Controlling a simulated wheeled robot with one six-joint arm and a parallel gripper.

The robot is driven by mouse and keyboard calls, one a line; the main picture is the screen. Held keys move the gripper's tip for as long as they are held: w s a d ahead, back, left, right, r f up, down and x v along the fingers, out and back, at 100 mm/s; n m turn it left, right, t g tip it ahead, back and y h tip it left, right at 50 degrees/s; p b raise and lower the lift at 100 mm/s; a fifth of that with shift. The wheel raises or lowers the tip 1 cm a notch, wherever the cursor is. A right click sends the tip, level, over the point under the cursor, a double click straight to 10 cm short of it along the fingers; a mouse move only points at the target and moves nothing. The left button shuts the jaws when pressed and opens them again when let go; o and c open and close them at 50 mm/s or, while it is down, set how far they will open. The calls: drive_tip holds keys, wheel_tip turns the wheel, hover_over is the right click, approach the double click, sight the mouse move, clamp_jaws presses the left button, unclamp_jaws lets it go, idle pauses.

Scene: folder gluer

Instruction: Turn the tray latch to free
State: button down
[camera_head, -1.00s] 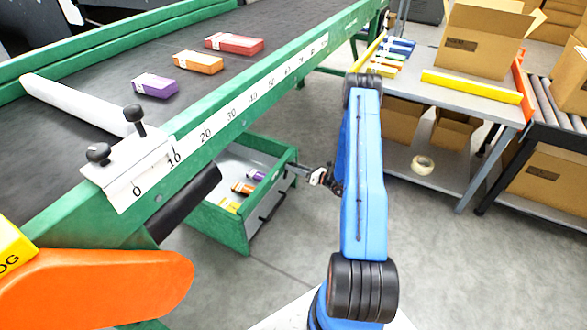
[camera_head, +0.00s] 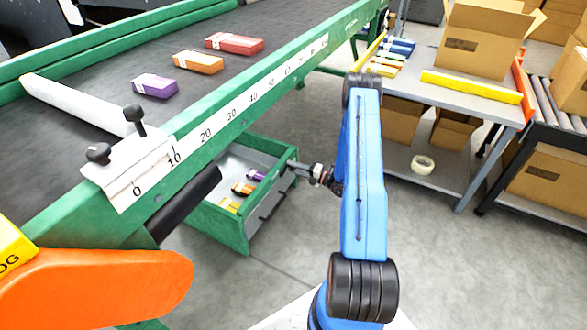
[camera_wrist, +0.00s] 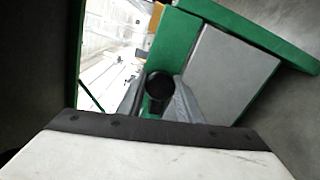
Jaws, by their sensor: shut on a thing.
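The green tray (camera_head: 221,233) is a drawer pulled out under the conveyor, holding several small cartons. Its latch (camera_wrist: 158,84), a round black knob with a dark stem, shows in the wrist view in front of the green tray edge. My gripper (camera_wrist: 157,103) is shut on the latch, with one grey finger on each side of the knob. In the head view my gripper (camera_head: 297,167) is at the upper right end of the tray front. The latch is too small there to make out, and its angle cannot be told.
The conveyor with its green rail (camera_head: 228,116) runs above the tray and carries several cartons. A grey table (camera_head: 447,104) stands to the right, with a tape roll (camera_head: 423,164) on its lower shelf. Open floor (camera_head: 290,235) lies in front of the tray.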

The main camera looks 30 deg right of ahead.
drive_tip(key=shift+d+m, duration=0.1)
drive_tip(key=shift+m, duration=1.1)
drive_tip(key=c, duration=1.3)
unclamp_jaws()
drive_tip(key=shift+o, duration=0.2)
drive_tip(key=shift+s+d, duration=0.1)
drive_tip(key=v, duration=1.7)
drive_tip(key=shift+s, duration=0.15)
